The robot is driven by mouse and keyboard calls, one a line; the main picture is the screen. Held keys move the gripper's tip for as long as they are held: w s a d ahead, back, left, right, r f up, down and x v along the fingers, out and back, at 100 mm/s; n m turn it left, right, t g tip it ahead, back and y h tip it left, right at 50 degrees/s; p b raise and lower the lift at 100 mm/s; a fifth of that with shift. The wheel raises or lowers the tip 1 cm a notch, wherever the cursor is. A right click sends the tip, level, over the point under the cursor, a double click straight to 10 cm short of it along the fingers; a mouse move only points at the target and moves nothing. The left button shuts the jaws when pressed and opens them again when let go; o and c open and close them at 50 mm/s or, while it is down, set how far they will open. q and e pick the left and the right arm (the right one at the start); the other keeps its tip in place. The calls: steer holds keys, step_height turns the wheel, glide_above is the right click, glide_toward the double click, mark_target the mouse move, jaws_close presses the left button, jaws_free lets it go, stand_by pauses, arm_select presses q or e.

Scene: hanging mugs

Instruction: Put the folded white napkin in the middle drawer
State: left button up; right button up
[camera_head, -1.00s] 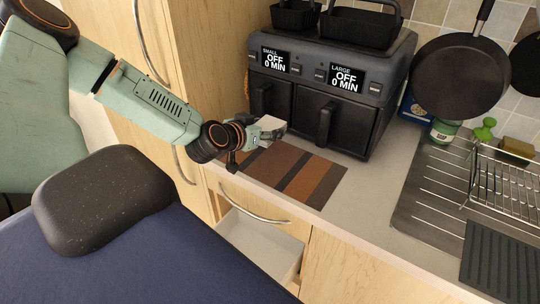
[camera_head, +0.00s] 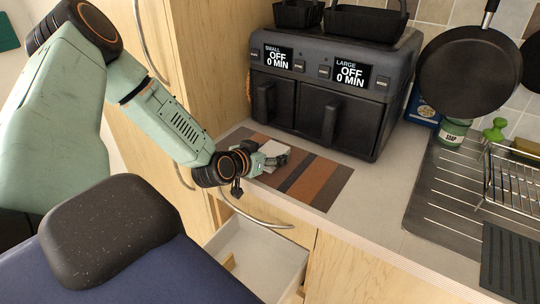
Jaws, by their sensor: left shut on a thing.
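The folded white napkin (camera_head: 276,153) is a small white block over the striped mat, held at the fingertips of my left gripper (camera_head: 270,158). The gripper is shut on it and partly covers it. Whether the napkin touches the mat is hard to tell. An open drawer (camera_head: 283,262) with pale inner walls juts out below the worktop, under a shut drawer front with a curved metal handle (camera_head: 262,222). The open drawer is below and in front of my left gripper. A small wooden piece shows at its left inside. My right gripper is not in view.
The striped brown mat (camera_head: 325,186) lies on the worktop before a black two-drawer air fryer (camera_head: 325,85). A pan (camera_head: 465,72) hangs at right, above a metal drainer with a dish rack (camera_head: 512,175). A tall wooden cupboard stands behind my left arm.

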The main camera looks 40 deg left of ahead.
arm_select(q)
steer(key=shift+a+f, duration=0.1)
steer(key=o, duration=1)
steer(key=shift+s+a+f, duration=0.1)
steer(key=shift+s+a, duration=0.1)
steer(key=shift+a, duration=0.15)
steer(key=shift+o, duration=0.9)
steer(key=shift+w+d, duration=0.2)
steer(key=shift+d, duration=0.2)
